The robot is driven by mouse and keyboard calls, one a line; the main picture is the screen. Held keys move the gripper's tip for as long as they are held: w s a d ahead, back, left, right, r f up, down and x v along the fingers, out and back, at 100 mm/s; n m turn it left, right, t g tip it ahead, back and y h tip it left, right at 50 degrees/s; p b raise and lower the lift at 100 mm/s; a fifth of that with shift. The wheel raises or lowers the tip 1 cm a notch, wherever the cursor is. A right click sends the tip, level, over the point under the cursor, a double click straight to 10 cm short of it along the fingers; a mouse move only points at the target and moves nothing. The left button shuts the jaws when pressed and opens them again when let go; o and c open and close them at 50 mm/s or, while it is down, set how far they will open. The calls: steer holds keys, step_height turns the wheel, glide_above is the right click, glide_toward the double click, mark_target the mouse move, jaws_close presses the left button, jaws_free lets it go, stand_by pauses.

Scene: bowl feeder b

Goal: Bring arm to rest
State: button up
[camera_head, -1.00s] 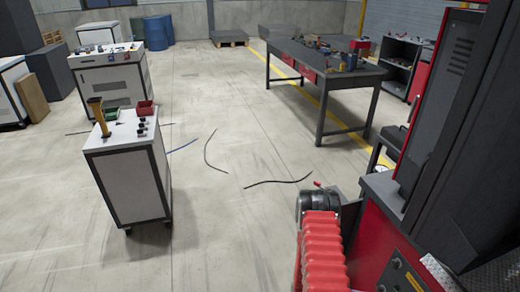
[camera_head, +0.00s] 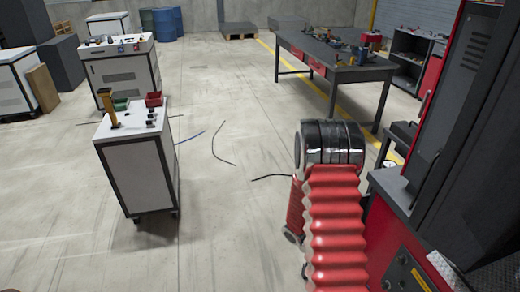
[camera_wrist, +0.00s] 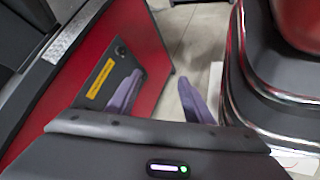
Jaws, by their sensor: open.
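My gripper (camera_wrist: 162,97) shows in the wrist view as two purple fingers spread apart with nothing between them. Bare grey floor shows behind the gap. A red panel with a yellow label (camera_wrist: 101,78) is close on the left of the fingers. A dark, rounded, layered body with shiny edges fills the right side of that view. In the head view my arm, with its red ribbed sleeve and black joint, is raised at the lower middle. My gripper is hidden there.
A red and dark grey machine (camera_head: 460,130) stands close at right. A white cart (camera_head: 138,170) with small bins stands at left. A dark workbench (camera_head: 340,66) with tools is at back right. Cables (camera_head: 221,146) lie on the otherwise open floor between.

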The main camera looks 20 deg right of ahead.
steer(key=w+a+r+t+y, duration=0.2)
steer(key=w+a+r+t, duration=0.2)
steer(key=a+r, duration=0.5)
steer(key=w+a+r+t+y, duration=0.25)
steer(key=a+r+t, duration=0.25)
steer(key=a+r, duration=0.4)
steer(key=a+r+t+y, duration=0.1)
steer(key=a+r+t, duration=0.5)
steer(key=r, duration=0.9)
steer(key=a, duration=0.3)
steer(key=shift+s+a+n+t, duration=0.3)
steer(key=shift+s+a, duration=0.05)
steer(key=shift+s, duration=0.05)
steer(key=shift+c, duration=0.2)
